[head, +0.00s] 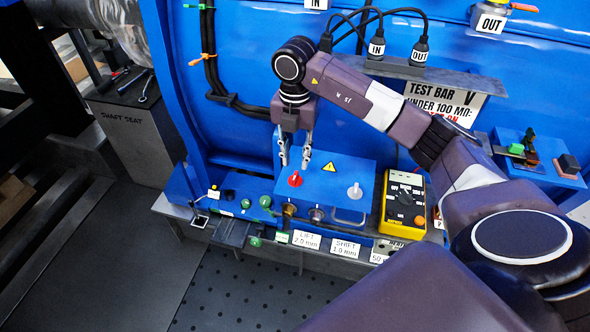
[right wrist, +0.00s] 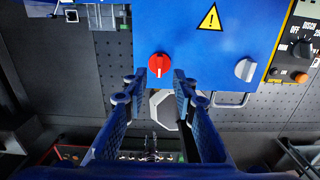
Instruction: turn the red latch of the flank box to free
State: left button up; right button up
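The flank box (head: 335,175) is a blue box with a yellow warning triangle, on the shelf in front of the large blue housing. Its red latch (head: 295,180) is a round red knob on the left of the box; in the right wrist view the red latch (right wrist: 159,64) shows a pale line on its face. A grey knob (head: 355,190) sits to the right on the same box. My right gripper (head: 294,162) points down above the red latch, open and empty. In the right wrist view its fingers (right wrist: 152,82) stand apart on either side, just short of the latch. My left gripper is not in view.
A yellow meter (head: 404,203) with a dial stands right of the box. Labelled cards (head: 306,239) and green knobs (head: 265,201) line the shelf front. The test bar sign (head: 445,101) and cables hang behind. Dark floor at lower left is clear.

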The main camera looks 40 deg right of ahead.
aim_at(295, 175)
notch_tip(295, 175, down, 6)
jog(key=shift+r+p, duration=0.15)
jog(key=shift+p, duration=0.4)
grip_shut()
